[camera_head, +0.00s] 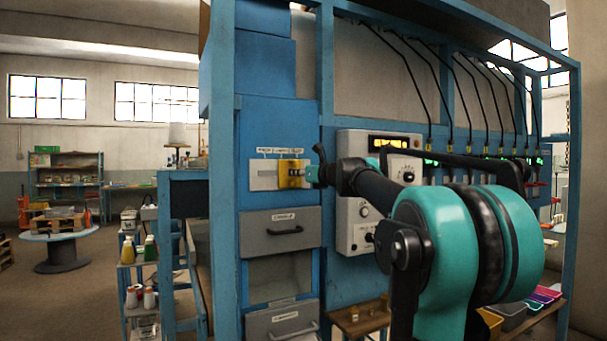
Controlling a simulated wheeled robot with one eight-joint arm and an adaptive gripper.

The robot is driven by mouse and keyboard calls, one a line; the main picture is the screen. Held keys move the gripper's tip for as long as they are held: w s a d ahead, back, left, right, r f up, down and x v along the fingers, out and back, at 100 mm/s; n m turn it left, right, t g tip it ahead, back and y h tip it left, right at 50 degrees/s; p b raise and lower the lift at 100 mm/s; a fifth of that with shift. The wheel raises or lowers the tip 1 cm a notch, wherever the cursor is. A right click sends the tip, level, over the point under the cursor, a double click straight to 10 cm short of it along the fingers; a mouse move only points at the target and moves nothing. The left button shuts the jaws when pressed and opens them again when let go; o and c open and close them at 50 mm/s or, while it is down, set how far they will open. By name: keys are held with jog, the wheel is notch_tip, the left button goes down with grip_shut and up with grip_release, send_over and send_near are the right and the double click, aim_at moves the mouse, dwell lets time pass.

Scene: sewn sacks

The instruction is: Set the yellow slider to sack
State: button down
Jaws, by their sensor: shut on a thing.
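The yellow slider (290,174) sits on a pale plate (263,176) on the front of the blue machine. It stands toward the right end of the plate. Small white labels (279,151) run above it, and their words are too small to read surely. My gripper (314,174) is at the slider's right side and is shut on it. The fingertips are small in view and partly hidden by the wrist.
Grey drawers (280,234) with handles are below the plate. A control box (362,208) with knobs and a lit display is just right, behind my arm. Blue frame posts (327,120) stand close by. A small shelf (360,320) is below.

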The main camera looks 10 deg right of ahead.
jog(key=s+a, duration=0.1)
jog(key=a, duration=0.2)
jog(key=s+a, duration=0.1)
jog(key=a, duration=0.2)
jog(key=s+a, duration=0.1)
jog(key=a, duration=0.2)
jog(key=c, duration=1.6)
grip_release()
jog(key=shift+a, duration=0.1)
jog(key=shift+o, duration=0.3)
jog(key=v, duration=1.2)
